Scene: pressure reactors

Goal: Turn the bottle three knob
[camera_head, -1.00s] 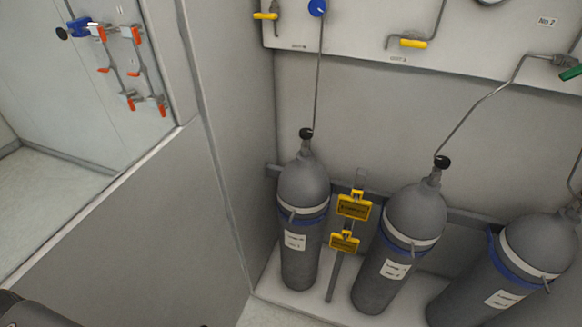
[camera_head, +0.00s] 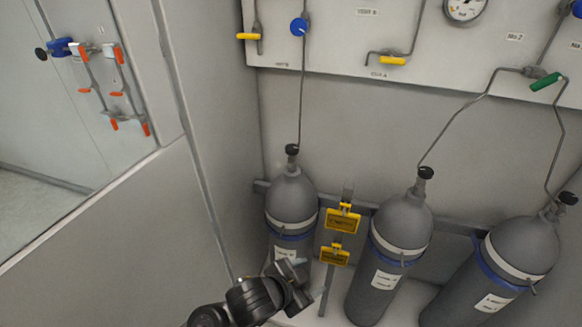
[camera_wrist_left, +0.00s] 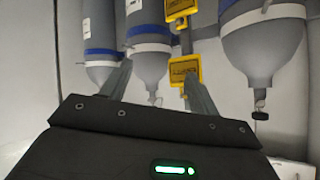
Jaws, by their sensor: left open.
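Three grey gas bottles with black top knobs stand along the wall: the left bottle (camera_head: 291,195), the middle bottle (camera_head: 402,222) and the right bottle (camera_head: 524,243). Their knobs are the left knob (camera_head: 292,149), middle knob (camera_head: 425,173) and right knob (camera_head: 568,198). The labels are too small to read, so I cannot tell which is bottle three. My left gripper (camera_head: 294,272) is open and empty, in front of the left bottle's lower part. My right gripper is not in view.
Yellow signs (camera_head: 342,219) stand between the left and middle bottles. A rail (camera_head: 385,209) runs behind the bottles. Thin pipes rise to a wall panel (camera_head: 330,50) with valves and a gauge (camera_head: 465,8). A grey partition (camera_head: 120,240) closes off the left side.

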